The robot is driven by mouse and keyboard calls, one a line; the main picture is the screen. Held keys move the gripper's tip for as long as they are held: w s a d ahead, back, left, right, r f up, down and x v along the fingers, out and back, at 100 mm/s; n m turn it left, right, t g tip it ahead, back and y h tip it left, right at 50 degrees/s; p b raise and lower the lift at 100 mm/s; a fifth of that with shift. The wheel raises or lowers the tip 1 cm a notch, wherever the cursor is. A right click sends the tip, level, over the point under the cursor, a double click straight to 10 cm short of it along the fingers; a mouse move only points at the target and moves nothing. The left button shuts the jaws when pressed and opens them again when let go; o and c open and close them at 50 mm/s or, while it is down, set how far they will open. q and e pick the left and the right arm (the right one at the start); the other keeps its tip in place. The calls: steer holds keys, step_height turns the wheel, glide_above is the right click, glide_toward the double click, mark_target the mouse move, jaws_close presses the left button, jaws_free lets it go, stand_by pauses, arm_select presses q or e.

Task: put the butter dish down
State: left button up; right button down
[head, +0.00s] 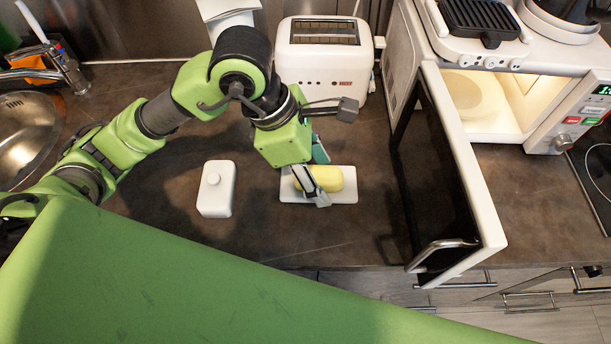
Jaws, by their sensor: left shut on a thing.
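The butter dish (347,198) is a white flat tray with a yellow block of butter (334,178) on it, at or just above the dark counter; I cannot tell if it touches. My left gripper (319,180) reaches down over its left part and is shut on it, one finger at the front and one at the back. The fingers hide part of the dish and butter. A white lid with a round knob (215,188) sits apart on the counter, to the left. My right gripper is not in view.
A white toaster (324,62) stands behind the dish. The microwave (500,95) is at the right, its door (450,170) swung open over the counter. A sink (28,135) is at the far left. Counter between lid and dish is clear.

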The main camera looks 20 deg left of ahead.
arm_select(q)
steer(key=f, duration=0.1)
steer(key=w+a+f, duration=0.1)
steer(key=a+f, duration=0.1)
steer(key=shift+w+a+f, duration=0.2)
steer(key=shift+w+f, duration=0.05)
steer(key=shift+f, duration=0.05)
steer(key=f+p, duration=0.1)
steer(key=f, duration=0.1)
steer(key=shift+w+a+f+p, duration=0.15)
steer(key=shift+a+f+p, duration=0.15)
steer(key=shift+f+p, duration=0.1)
steer(key=shift+f, duration=0.5)
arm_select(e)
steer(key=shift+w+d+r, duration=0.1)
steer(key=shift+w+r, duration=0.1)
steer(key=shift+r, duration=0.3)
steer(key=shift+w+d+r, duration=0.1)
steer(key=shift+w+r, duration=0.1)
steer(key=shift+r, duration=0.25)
arm_select(q)
steer(key=o, duration=1.5)
steer(key=shift+f, duration=0.1)
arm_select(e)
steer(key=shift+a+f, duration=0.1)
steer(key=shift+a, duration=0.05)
